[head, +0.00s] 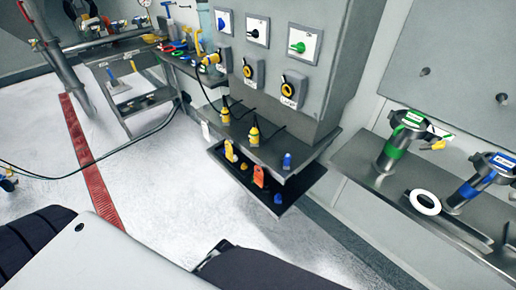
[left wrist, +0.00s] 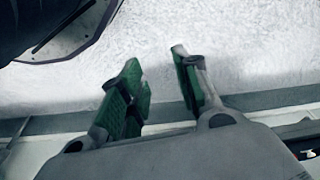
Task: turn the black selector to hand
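The black selector (head: 255,33) is a small dark knob on a white square plate on the upper part of the grey cabinet in the head view. It sits between a blue selector (head: 221,24) on its left and a green selector (head: 297,46) on its right. The plate lettering and the knob's exact setting are too small to read. My left gripper (left wrist: 158,62) shows in the left wrist view with its green-padded fingers apart and nothing between them, above pale floor, away from the selector. My right gripper is in neither view.
Below the selectors are yellow-and-black rotary switches (head: 294,89) and cabled yellow plugs (head: 253,134). A black tray (head: 291,206) with tags juts out below. A shelf (head: 356,165) at right holds green- and blue-banded devices. A tool bench (head: 182,68) stands left. Floor in front is clear.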

